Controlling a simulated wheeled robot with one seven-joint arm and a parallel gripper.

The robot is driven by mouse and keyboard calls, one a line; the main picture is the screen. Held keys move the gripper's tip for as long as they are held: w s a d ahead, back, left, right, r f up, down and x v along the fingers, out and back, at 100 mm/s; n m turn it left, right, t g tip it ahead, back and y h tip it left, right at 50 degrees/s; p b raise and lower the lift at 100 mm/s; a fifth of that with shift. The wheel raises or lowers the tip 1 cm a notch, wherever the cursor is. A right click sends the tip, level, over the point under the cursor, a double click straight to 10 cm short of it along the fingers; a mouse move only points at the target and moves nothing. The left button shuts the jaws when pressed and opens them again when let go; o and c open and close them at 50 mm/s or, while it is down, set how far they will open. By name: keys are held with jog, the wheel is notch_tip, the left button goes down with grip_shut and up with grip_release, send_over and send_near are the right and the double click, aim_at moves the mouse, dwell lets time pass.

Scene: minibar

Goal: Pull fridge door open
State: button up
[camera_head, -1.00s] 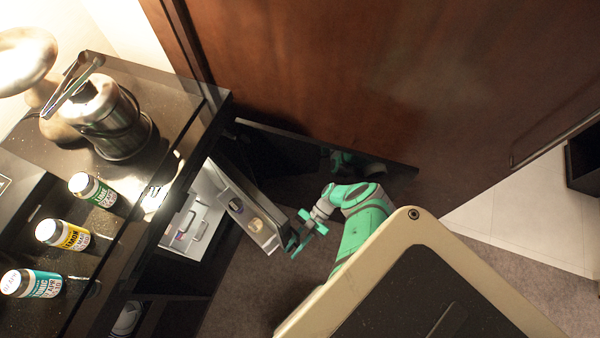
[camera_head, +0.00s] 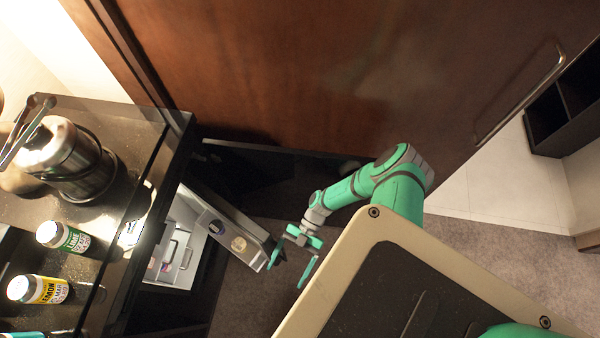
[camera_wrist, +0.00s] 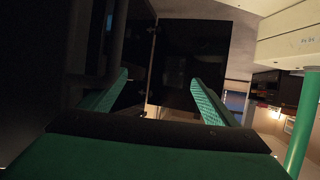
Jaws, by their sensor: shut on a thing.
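The fridge door (camera_head: 226,222) stands partly open in the head view. Its pale inner side, with a few items in its shelves, faces left. The fridge's light interior (camera_head: 178,246) shows beside it, under the counter. My gripper (camera_head: 289,272) is at the free edge of the door, one finger against that edge. It is shut on the door, with its fingers visibly spaced apart. In the wrist view my gripper (camera_wrist: 160,96) shows both green fingers, with a dark panel (camera_wrist: 190,62) beyond them. The exact contact is hidden.
The counter (camera_head: 130,185) holds a metal ice bucket (camera_head: 75,165) and several bottles, including a green-label one (camera_head: 65,238) and a yellow-label one (camera_head: 40,290). A large wooden panel (camera_head: 330,70) stands behind. Carpet (camera_head: 470,240) is clear at right.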

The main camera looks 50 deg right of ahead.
jog(key=shift+s+a+r, duration=0.25)
jog(key=shift+s, duration=0.4)
jog(key=shift+s+a+r, duration=0.2)
jog(key=shift+s, duration=0.4)
jog(key=c, duration=1.2)
jog(key=shift+s+a+r, duration=0.45)
jog(key=shift+s+a, duration=0.05)
jog(key=shift+s, duration=0.4)
jog(key=shift+s+a+r, duration=0.45)
jog(key=shift+s, duration=0.45)
jog(key=shift+s+a+r, duration=0.45)
jog(key=shift+s+a, duration=0.05)
jog(key=shift+s, duration=0.4)
jog(key=shift+c, duration=0.5)
